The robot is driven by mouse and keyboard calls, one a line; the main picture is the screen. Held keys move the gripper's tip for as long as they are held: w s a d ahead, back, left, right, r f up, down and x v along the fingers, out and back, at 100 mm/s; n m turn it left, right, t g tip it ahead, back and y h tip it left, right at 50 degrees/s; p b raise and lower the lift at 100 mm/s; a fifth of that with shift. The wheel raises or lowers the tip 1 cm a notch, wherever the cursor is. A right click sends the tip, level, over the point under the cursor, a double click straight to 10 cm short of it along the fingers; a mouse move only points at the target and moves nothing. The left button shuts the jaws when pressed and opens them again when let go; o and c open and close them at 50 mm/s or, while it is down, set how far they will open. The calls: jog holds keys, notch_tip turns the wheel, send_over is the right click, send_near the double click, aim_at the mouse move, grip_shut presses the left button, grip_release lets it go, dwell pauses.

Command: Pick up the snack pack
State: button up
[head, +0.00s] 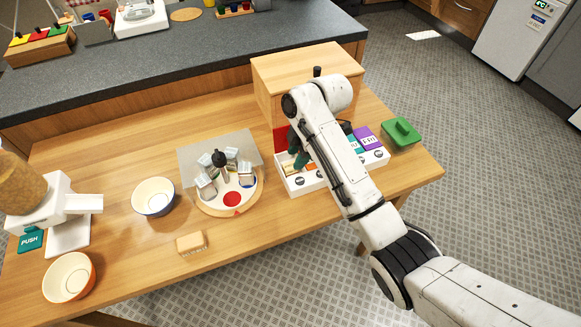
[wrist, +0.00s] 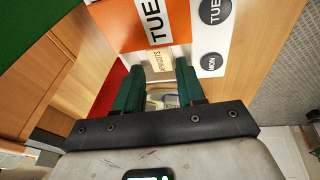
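A white box (head: 297,186) with round day labels on its front stands near the table's right end and holds several colored packs. In the wrist view, its front (wrist: 209,55) shows MON and TUE labels. An orange pack marked TUE (wrist: 125,22) is close to my gripper. My gripper (wrist: 159,72) has green fingers, spread apart over the box. Between and beyond them is a pale label with small print (wrist: 161,60), with clear space on both sides. Which pack it belongs to I cannot tell. In the head view, my arm hides part of the box.
A wooden box (head: 300,72) stands right behind the white box. A green lidded thing (head: 401,133) is to the right. A round tray (head: 216,207) with small packets, a blue-rimmed bowl (head: 153,197) and a beige block (head: 191,243) are left. The table's front middle is clear.

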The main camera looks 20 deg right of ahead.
aim_at(291, 166)
jog(key=x, duration=0.4)
jog(key=shift+a, duration=0.2)
jog(key=shift+c, duration=0.2)
grip_shut()
